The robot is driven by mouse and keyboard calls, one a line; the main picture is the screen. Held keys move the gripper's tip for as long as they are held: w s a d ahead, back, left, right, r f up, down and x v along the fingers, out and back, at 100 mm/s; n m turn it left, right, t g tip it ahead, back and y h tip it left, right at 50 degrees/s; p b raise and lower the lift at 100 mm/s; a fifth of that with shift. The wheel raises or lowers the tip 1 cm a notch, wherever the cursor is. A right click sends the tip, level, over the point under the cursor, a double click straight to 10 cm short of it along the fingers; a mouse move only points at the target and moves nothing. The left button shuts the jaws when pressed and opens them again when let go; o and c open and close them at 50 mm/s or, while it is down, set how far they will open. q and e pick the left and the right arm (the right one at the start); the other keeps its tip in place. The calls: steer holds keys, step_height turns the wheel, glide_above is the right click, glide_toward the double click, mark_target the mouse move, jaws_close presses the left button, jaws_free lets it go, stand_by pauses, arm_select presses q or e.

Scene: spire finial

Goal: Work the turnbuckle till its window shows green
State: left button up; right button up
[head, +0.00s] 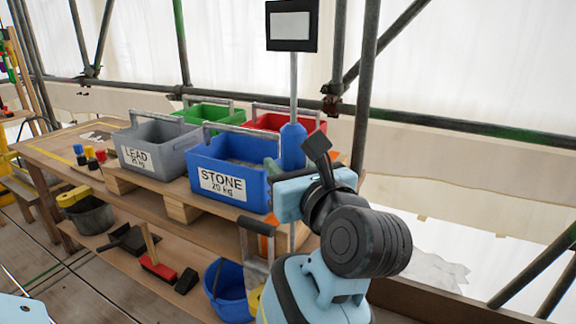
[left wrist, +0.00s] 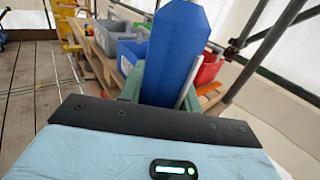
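I cannot pick out the turnbuckle or its coloured window in either view. My left gripper (head: 288,180) is at the near right end of the workbench. A blue piece with a bevelled top (head: 293,145) stands up from it. In the left wrist view this blue piece (left wrist: 176,50) fills the space between the greenish fingers, which lie against both sides. Its lower end is hidden behind the gripper body. A dark-framed panel with a blank light-grey face (head: 291,25) stands on a thin pole behind. My right gripper is not in view.
On the wooden bench (head: 55,152) stand a grey LEAD bin (head: 137,158), a blue STONE bin (head: 221,187), a green bin (head: 215,112) and a red bin (head: 275,122). Scaffold tubes (head: 366,85) rise close behind my arm.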

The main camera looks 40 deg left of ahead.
arm_select(q)
steer(key=c, duration=0.4)
steer(key=shift+n+g, duration=0.3)
steer(key=shift+g, duration=0.1)
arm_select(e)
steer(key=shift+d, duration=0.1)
